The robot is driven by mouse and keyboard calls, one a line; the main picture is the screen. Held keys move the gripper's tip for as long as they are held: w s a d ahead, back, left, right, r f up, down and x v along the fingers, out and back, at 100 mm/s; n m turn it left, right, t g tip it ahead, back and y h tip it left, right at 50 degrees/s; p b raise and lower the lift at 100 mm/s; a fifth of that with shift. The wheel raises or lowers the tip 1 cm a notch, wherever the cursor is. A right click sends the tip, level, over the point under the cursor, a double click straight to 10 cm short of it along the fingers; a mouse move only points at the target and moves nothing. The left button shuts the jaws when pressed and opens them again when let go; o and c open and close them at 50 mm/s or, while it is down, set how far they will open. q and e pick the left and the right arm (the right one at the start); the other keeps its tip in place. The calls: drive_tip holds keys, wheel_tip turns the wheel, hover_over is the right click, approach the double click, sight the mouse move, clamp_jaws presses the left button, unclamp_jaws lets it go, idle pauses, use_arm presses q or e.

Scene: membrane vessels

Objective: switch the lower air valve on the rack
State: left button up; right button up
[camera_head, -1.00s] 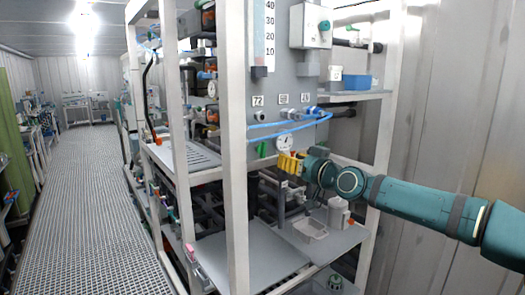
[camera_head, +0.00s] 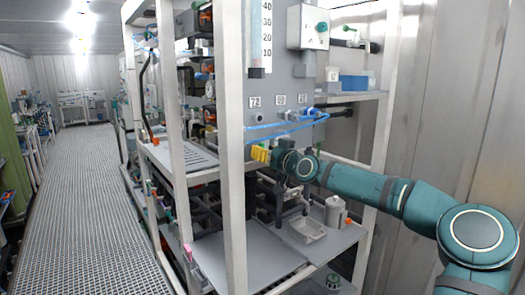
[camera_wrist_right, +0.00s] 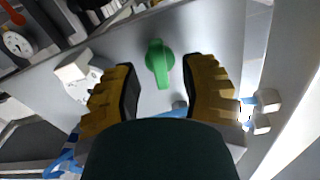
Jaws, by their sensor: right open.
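A green valve handle (camera_wrist_right: 160,62) is on the grey panel in the right wrist view. It is between and just beyond the yellow fingers of my right gripper (camera_wrist_right: 164,82), and I see no contact. In the head view my right gripper (camera_head: 261,154) is open in front of the panel (camera_head: 283,82) of the rack, below the blue tubes. The green handle is hidden behind the gripper and wrist there. My left gripper is not in view.
Blue tubes (camera_head: 290,125) run across the panel just above my right gripper. A white rack post (camera_head: 232,170) stands close to its left. A grey tray (camera_head: 306,229) and a grey canister (camera_head: 334,212) are on the shelf below. The grated aisle (camera_head: 88,200) at left is clear.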

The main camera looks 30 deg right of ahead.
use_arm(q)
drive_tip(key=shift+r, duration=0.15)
use_arm(e)
drive_tip(key=shift+w+a, duration=0.1)
drive_tip(key=shift+w, duration=0.5)
clamp_jaws()
use_arm(q)
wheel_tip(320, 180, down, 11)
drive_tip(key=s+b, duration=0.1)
drive_tip(key=b, duration=1)
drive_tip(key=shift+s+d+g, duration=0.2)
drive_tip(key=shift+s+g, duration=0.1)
use_arm(e)
drive_tip(key=shift+m, duration=7.9)
